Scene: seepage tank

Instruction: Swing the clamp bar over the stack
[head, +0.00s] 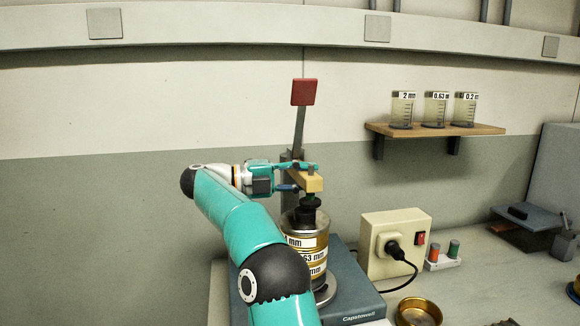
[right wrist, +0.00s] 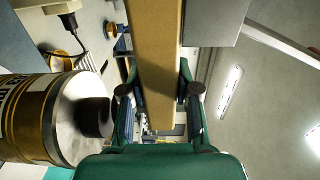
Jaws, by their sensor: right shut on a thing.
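The yellow clamp bar (head: 309,182) shows end-on in the head view, above the top of the stack and in front of a grey upright. My right gripper (head: 290,178) is shut on the bar from the left. In the right wrist view the bar (right wrist: 155,45) runs between the two fingers of the gripper (right wrist: 160,97). The sieve stack (head: 309,256) has brass rings with white size labels; its lower left is behind my right arm. Its pale lid and black knob (right wrist: 95,117) show in the wrist view. My left gripper is out of view.
A lever with a red handle (head: 304,92) rises behind the bar. The stack stands on a dark grey base (head: 355,290). To its right are a cream socket box (head: 392,228) with a plugged cable, and a brass pan (head: 419,311). A shelf (head: 436,129) holds three beakers.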

